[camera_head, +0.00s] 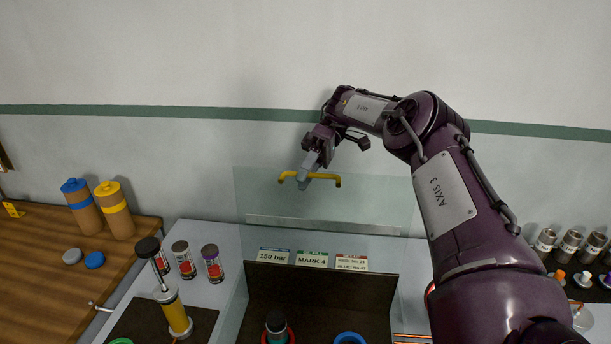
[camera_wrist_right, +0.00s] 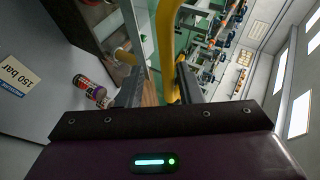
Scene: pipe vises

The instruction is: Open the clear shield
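The clear shield (camera_head: 370,205) stands raised, roughly upright, at the back of the grey bench, over the dark opening (camera_head: 320,290). Its yellow handle (camera_head: 325,177) runs across its upper part. My right gripper (camera_head: 303,184) is at the handle's left half. In the right wrist view, the yellow handle (camera_wrist_right: 166,50) passes between the two fingers of my right gripper (camera_wrist_right: 160,82). A gap shows between the left finger and the handle, so the fingers look apart. My left gripper is not in view.
Label plates (camera_head: 312,259) stand behind the opening, which holds parts with a red ring and a blue ring (camera_head: 349,338). A yellow hand pump (camera_head: 175,310) and several small cans (camera_head: 183,260) stand left. A wooden table (camera_head: 40,260) is further left. Metal fittings (camera_head: 570,244) stand right.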

